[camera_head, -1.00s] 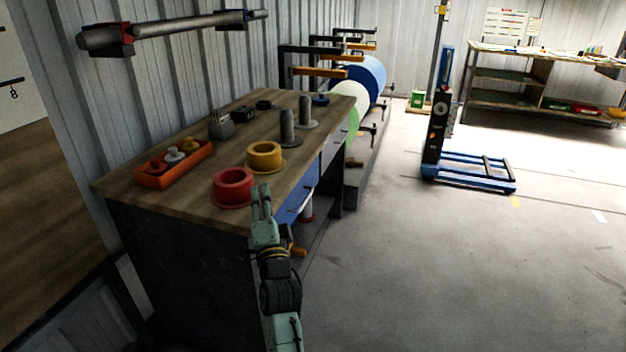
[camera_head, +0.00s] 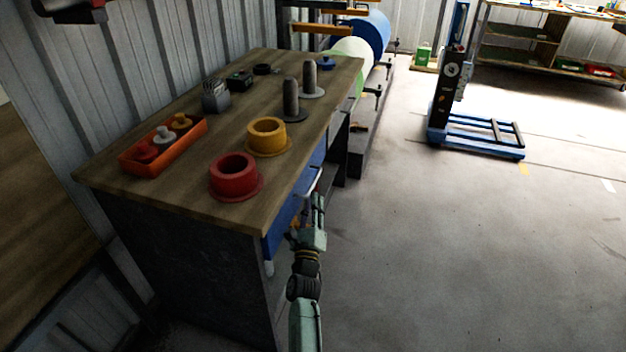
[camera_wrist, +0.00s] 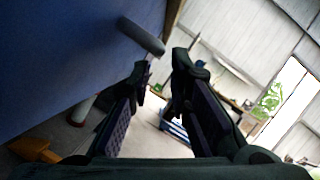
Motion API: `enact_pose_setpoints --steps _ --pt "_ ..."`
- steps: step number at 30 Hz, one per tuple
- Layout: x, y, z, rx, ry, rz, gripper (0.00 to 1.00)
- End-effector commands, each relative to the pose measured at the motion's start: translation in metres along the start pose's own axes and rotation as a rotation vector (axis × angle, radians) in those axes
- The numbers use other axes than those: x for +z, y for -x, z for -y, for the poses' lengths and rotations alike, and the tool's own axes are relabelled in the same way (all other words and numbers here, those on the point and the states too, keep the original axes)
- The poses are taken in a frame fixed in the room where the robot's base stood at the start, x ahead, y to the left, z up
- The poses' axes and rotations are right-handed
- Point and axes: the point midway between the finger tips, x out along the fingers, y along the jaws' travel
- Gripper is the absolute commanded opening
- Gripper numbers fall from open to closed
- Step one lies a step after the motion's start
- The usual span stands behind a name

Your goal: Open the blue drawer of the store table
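The store table (camera_head: 205,205) has a wooden top and dark sides. Its blue drawer (camera_head: 283,222) is on the right-hand face under the top; its front looks flush, though my arm and the table top hide part of it. A pale bar handle (camera_head: 316,180) stands out from it. My gripper (camera_head: 318,203) is just in front of the drawer, near the handle. In the wrist view the blue front (camera_wrist: 70,50) fills the left, the grey handle (camera_wrist: 141,37) lies ahead of the fingers, and my gripper (camera_wrist: 160,75) is open with nothing between its fingers.
On the table top stand a red ring (camera_head: 234,176), a yellow ring (camera_head: 266,136), two dark posts and an orange tray (camera_head: 135,164). A blue-based lift (camera_head: 475,145) stands at the back right. The floor right of the table is clear.

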Motion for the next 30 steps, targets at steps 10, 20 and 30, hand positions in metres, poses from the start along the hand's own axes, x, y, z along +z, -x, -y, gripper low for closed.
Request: enact_pose_setpoints --steps 10,20,30 --pt "0.001 -0.062 0.001 -0.001 0.003 0.000 0.18" --pt "0.001 -0.074 0.000 0.002 0.003 0.000 0.18" --pt "0.001 -0.074 0.000 0.002 0.003 0.000 0.04"
